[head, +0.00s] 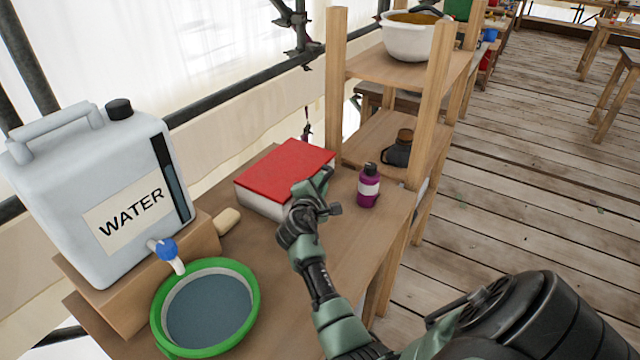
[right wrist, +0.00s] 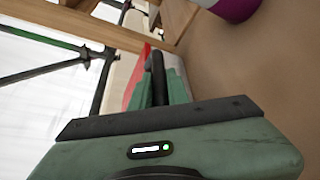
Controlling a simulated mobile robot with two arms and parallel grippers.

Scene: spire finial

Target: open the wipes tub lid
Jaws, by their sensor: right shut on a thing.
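The wipes tub (head: 262,204) is a white box on the wooden bench, with a flat red lid (head: 288,166) lying over its top. My right gripper (head: 320,182) is at the lid's near right edge and is shut on the lid there. In the right wrist view the gripper's fingers (right wrist: 162,84) are close together, with a strip of the red lid (right wrist: 138,78) beside them. The exact contact is hidden by the fingers. My left gripper is in neither view.
A purple bottle (head: 368,187) stands just right of the gripper. A water container (head: 95,195), a green-rimmed basin (head: 165,338) and a soap bar (head: 227,220) are to the left. A wooden shelf (head: 400,70) with a white pot (head: 408,42) rises behind. A bare bench strip lies in front.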

